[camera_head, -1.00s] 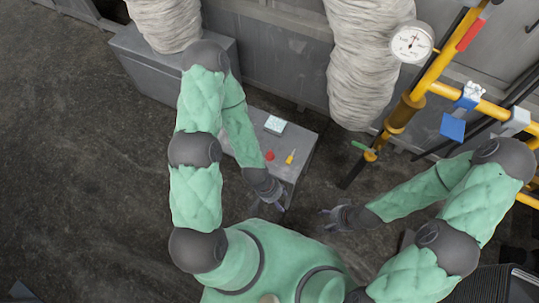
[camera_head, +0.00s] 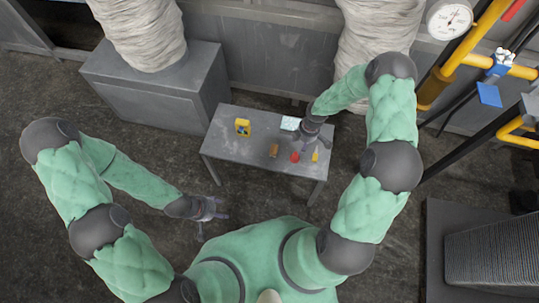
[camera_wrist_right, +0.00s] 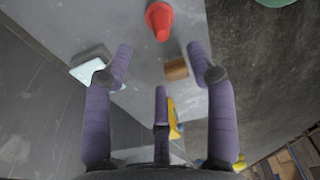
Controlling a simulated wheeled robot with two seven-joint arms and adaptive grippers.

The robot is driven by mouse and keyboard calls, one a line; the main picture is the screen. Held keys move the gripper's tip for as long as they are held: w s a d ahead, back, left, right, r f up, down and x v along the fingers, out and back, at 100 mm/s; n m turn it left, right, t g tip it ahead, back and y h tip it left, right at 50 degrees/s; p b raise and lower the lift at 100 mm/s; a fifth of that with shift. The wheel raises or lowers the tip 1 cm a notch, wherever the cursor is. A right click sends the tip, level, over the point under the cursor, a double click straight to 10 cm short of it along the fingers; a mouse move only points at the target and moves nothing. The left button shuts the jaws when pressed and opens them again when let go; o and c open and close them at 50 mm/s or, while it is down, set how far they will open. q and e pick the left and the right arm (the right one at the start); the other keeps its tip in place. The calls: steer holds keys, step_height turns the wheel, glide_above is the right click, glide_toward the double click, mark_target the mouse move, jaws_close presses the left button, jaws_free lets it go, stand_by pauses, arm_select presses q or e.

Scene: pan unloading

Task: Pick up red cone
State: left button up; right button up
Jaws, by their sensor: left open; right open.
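The red cone (camera_head: 295,157) stands on the grey table near its front right part. It also shows at the top of the right wrist view (camera_wrist_right: 160,20), beyond my fingertips. My right gripper (camera_head: 309,139) is open above the right part of the table, close behind the cone in the head view. In the right wrist view its purple fingers (camera_wrist_right: 160,65) are spread with nothing between them that I can see held. My left gripper (camera_head: 212,210) is open and empty, off the table's front left side.
On the grey table (camera_head: 230,148) are a brown block (camera_head: 274,150), a yellow box (camera_head: 242,126), a light blue box (camera_head: 290,123) and a slim yellow object (camera_head: 315,155) beside the cone. A grey cabinet (camera_head: 150,90) stands behind left. Yellow pipes (camera_head: 480,35) are at the right.

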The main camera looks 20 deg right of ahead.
mark_target(296, 153)
steer(key=f, duration=0.2)
steer(key=f+b, duration=0.1)
steer(key=f, duration=0.1)
steer(key=f+b, duration=0.1)
steer(key=f, duration=0.1)
steer(key=shift+w+a, duration=0.15)
steer(key=shift+a, duration=0.2)
steer(key=f+b, duration=0.2)
steer(key=f, duration=0.1)
steer(key=f+b, duration=0.1)
steer(key=f, duration=0.1)
steer(key=shift+a, duration=0.4)
steer(key=shift+r, duration=0.15)
steer(key=c, duration=1.1)
